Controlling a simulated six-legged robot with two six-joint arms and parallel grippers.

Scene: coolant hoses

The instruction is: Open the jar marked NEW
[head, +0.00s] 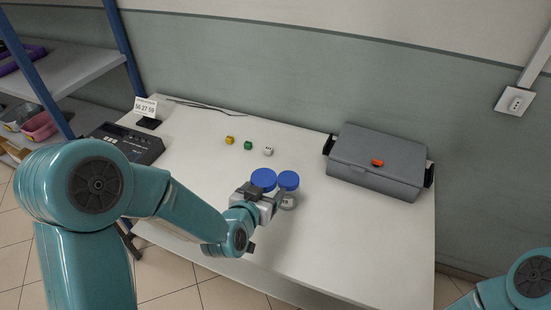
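Two jars with blue lids stand close together on the white table: a left jar (263,179) and a right jar (288,181). The right jar's pale body shows below its lid. The left jar's body is mostly hidden behind my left gripper (271,199). That gripper is at the jars, just below the left lid, its fingers pointing toward the right jar. I cannot tell whether it touches or grips either jar. No NEW marking is readable on either jar. My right arm shows only at the lower right corner, and its gripper is out of view.
Yellow, green and white dice (268,151) lie behind the jars. A dark device (128,143) and a number card (145,106) are at the left. The table's right front is clear.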

